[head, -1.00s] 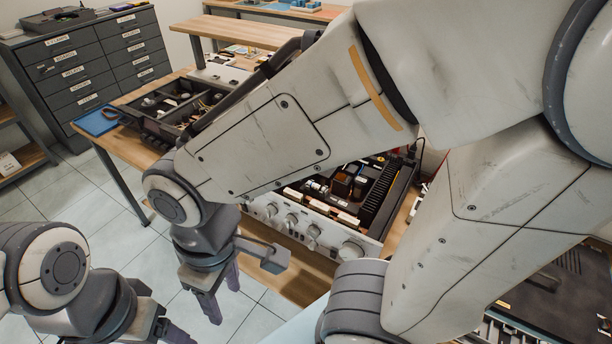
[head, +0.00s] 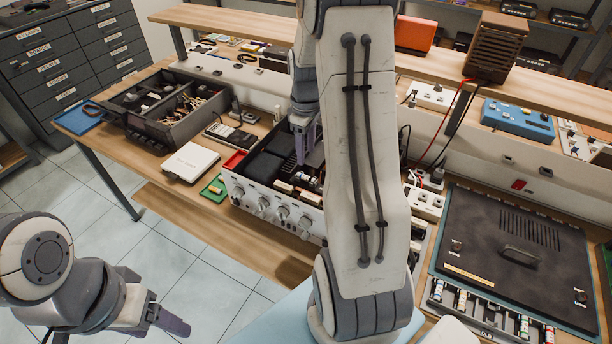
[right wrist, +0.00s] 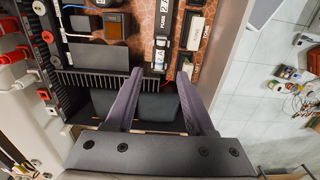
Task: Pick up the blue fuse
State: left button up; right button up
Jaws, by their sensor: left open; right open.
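The open hifi (head: 268,197) stands on the bench with its silver knob panel facing me. Inside it is a small pale cylinder with a bluish part (right wrist: 160,56), likely the blue fuse, beside a white label reading FUSE (right wrist: 162,22). In the head view, small pale fuse-like parts (head: 306,178) show inside the hifi, partly behind my arm. My right gripper (right wrist: 160,74) is open and points down into the hifi, with the cylinder just beyond and between its fingertips. It also shows in the head view (head: 303,158). My left gripper (head: 178,325) is open and empty over the floor at lower left.
A black-lidded unit (head: 505,240) stands at right, with several colour-banded fuses (head: 462,298) along its front. A parts box (head: 175,125), a white booklet (head: 190,163) and a multimeter (head: 230,137) lie left of the hifi. A raised shelf (head: 240,27) crosses the back.

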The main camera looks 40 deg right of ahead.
aim_at(306, 176)
notch_tip(306, 176, down, 3)
jog(key=shift+f, duration=0.1)
notch_tip(306, 176, down, 4)
jog(key=shift+r+p, duration=0.1)
jog(key=shift+p, duration=0.9)
jog(key=shift+f, duration=0.7)
grip_shut()
